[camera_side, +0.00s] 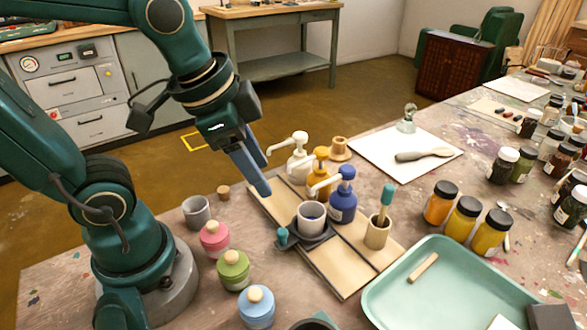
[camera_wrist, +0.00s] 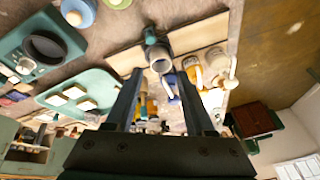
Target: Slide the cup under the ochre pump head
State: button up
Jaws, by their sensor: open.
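A pale grey cup (camera_side: 311,220) with a dark inside stands upright in a dark carrier (camera_side: 318,238) with a teal knob (camera_side: 283,236), on a wooden board. The ochre pump (camera_side: 321,178) stands behind it, between a white pump (camera_side: 299,165) and a blue pump (camera_side: 343,205). The blue pump's spout reaches toward the cup's rim. My gripper (camera_side: 262,180) is open and empty, above the board and left of the pumps. In the wrist view the cup (camera_wrist: 161,61) shows between my open fingers (camera_wrist: 158,76), apart from them, with the ochre pump (camera_wrist: 190,70) to its right.
A second grey cup (camera_side: 196,212) and pink, green and blue jars stand left of the board. A beige pot with a teal-handled tool (camera_side: 378,232) stands right of the blue pump. A mint tray (camera_side: 445,285) lies at the front right. Several paint jars stand farther right.

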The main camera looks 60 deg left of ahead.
aim_at(282, 231)
jog(key=w+f+m+g, duration=0.1)
jog(key=f, duration=0.1)
jog(key=w+f+m+g, duration=0.1)
jog(key=f, duration=0.1)
jog(key=w+d+f+m+g, duration=0.1)
jog(key=f+g, duration=0.1)
jog(key=shift+f+m, duration=0.25)
jog(key=shift+m, duration=0.15)
jog(key=shift+d+f, duration=0.1)
jog(key=shift+f, duration=2.75)
grip_shut()
jog(key=shift+r, duration=0.1)
